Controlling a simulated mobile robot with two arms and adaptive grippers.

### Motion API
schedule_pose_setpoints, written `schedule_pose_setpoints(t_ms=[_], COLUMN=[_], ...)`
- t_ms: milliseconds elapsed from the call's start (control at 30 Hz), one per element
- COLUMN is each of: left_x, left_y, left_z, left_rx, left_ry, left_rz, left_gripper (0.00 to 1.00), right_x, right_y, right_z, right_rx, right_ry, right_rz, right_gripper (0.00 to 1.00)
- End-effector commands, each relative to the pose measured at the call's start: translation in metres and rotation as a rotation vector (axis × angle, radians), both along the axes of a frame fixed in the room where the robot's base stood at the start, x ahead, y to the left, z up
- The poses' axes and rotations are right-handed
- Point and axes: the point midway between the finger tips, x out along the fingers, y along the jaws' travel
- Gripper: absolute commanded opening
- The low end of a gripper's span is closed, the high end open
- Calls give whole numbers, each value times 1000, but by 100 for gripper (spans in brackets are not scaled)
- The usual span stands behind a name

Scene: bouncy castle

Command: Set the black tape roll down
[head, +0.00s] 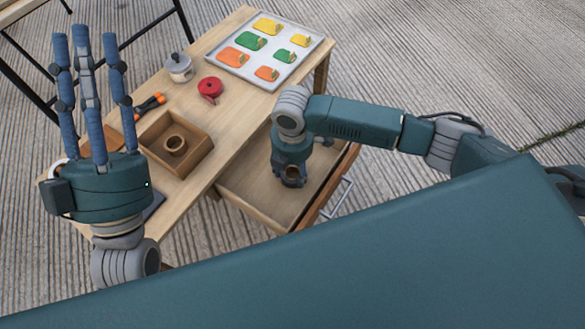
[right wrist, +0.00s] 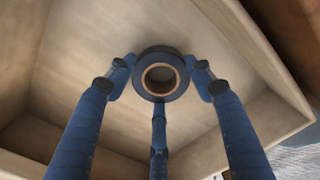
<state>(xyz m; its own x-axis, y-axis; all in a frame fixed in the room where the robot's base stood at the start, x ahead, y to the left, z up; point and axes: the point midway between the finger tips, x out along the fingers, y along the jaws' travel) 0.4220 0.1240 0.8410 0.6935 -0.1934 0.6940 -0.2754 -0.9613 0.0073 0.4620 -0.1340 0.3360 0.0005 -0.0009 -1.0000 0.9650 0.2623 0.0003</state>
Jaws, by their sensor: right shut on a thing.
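The black tape roll (right wrist: 161,54) has a brown core and sits between the three blue fingers of my right gripper (right wrist: 160,82), which is shut on it. In the head view my right gripper (head: 291,168) points down inside the open wooden drawer (head: 247,192). The roll shows there as a small dark ring (head: 293,183) at the fingers. In the right wrist view the drawer floor and walls (right wrist: 85,50) lie behind the roll. Whether the roll touches the floor I cannot tell. My left gripper (head: 87,42) points up, its fingers apart and empty, at the table's left end.
On the table (head: 245,100) are a wooden box (head: 198,160) holding a brown roll (head: 174,146), orange-handled pliers (head: 150,104), a red tape item (head: 210,87), a lidded grey pot (head: 179,70) and a tray (head: 303,66) of coloured tags. The drawer floor around the roll looks clear.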

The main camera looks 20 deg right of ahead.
Motion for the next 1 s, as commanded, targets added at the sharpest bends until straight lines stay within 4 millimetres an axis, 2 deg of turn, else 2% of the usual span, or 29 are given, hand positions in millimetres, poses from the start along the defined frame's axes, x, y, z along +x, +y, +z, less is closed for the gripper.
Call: schedule_pose_setpoints(t_ms=[33,100,133,433,567,767,1000], left_x=[1,1,1,1,2,28,53], left_y=[0,0,0,0,0,-3,-3], left_z=[-1,-1,-1,-1,-1,-32,-86], left_rx=[2,2,1,1,3,54,127], left_ry=[6,6,5,4,11,190,448], left_rz=[1,1,1,1,1,11,26], left_gripper=[35,35,35,35,35,35,35], right_x=[0,0,0,0,0,0,0], right_y=[0,0,0,0,0,0,0], right_z=[-1,-1,-1,0,7,27,54], right_rx=[0,0,0,0,-1,0,0], right_ry=[1,0,0,0,1,-1,-1], right_rz=[0,0,0,0,0,0,-1], right_gripper=[54,68,71,71,71,71,71])
